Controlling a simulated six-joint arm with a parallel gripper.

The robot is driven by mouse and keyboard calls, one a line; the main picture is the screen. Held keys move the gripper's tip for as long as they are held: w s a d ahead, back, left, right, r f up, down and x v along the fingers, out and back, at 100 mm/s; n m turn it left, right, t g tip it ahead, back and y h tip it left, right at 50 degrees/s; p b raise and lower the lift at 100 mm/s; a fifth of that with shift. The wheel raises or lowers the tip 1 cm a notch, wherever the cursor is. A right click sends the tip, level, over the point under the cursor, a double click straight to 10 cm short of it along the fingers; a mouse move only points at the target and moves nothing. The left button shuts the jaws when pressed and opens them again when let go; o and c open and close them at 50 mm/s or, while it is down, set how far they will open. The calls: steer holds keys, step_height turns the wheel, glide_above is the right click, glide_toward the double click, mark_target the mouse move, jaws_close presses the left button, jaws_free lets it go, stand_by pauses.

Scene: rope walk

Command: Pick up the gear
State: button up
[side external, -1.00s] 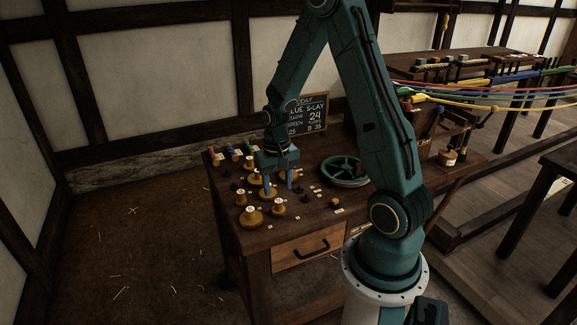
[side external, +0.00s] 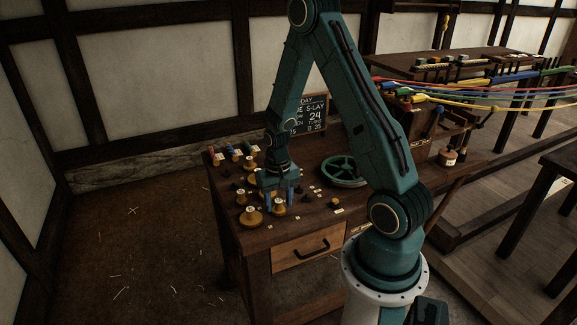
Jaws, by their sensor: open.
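Several brass-coloured gears with pale-topped hubs stand on the left part of the wooden workbench. The largest clear one, a gear (side external: 251,217), sits near the front left edge. Another gear (side external: 278,209) is at the near side of my gripper (side external: 277,202). My gripper points down with its blue fingers apart, low over the bench. I cannot tell whether this gear is between the fingers or just in front of them. A smaller gear (side external: 240,197) is to the left. Gears behind my gripper are partly hidden by it.
A green handwheel (side external: 343,170) lies right of my gripper. Small dark pieces and pale tags lie around the gears. Coloured spools (side external: 230,154) line the back left. A chalkboard (side external: 316,112) stands at the back. A small brass piece (side external: 335,202) sits at the front right.

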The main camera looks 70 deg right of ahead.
mark_target(279, 200)
steer(key=shift+f, duration=0.3)
steer(key=c, duration=1)
steer(key=shift+r, duration=0.1)
step_height(279, 200, up, 20)
steer(key=shift+f, duration=0.1)
stand_by(0.6)
steer(key=shift+r, duration=0.2)
stand_by(0.4)
steer(key=shift+r, duration=1.8)
